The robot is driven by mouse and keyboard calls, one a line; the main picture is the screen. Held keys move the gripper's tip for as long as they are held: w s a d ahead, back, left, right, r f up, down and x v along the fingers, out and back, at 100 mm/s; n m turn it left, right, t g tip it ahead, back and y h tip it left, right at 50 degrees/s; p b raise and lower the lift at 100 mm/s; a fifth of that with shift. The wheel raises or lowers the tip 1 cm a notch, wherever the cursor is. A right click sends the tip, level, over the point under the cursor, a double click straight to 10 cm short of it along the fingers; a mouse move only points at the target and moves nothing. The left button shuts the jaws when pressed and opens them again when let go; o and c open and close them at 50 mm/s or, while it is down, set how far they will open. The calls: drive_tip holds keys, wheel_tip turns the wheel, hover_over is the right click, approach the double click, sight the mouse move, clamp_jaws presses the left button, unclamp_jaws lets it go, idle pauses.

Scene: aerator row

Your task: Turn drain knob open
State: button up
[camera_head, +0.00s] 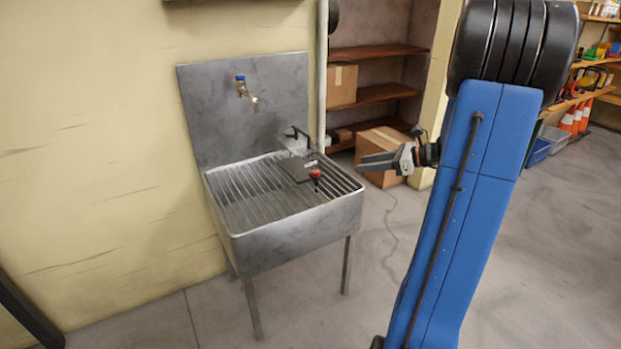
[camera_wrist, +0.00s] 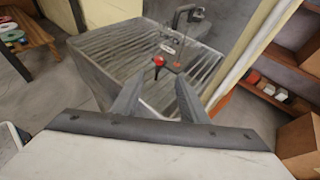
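A small red knob (camera_head: 316,173) stands on a dark stem on a flat plate at the right part of the steel sink (camera_head: 300,228). It also shows in the wrist view (camera_wrist: 158,61), ahead of the gap between my fingertips. My gripper (camera_head: 360,163) is to the right of the sink in the head view, apart from the knob. In the wrist view my gripper (camera_wrist: 160,82) has its two grey fingers spread, with nothing between them. Which way the knob is turned cannot be told.
A blue-handled brass tap (camera_head: 245,90) is on the sink's backplate. A dark lever faucet (camera_head: 298,133) rises behind the knob. A cardboard box (camera_head: 382,152) stands on the floor behind my gripper, near shelves (camera_head: 375,92). The floor in front of the sink is clear.

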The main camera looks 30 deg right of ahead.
approach(317, 172)
drive_tip(key=shift+m+h, duration=0.3)
drive_tip(key=shift+h, duration=0.1)
drive_tip(key=x, duration=0.7)
drive_tip(key=shift+w+a, duration=0.25)
drive_tip(key=shift+a, duration=0.15)
drive_tip(key=shift+c, duration=0.6)
clamp_jaws()
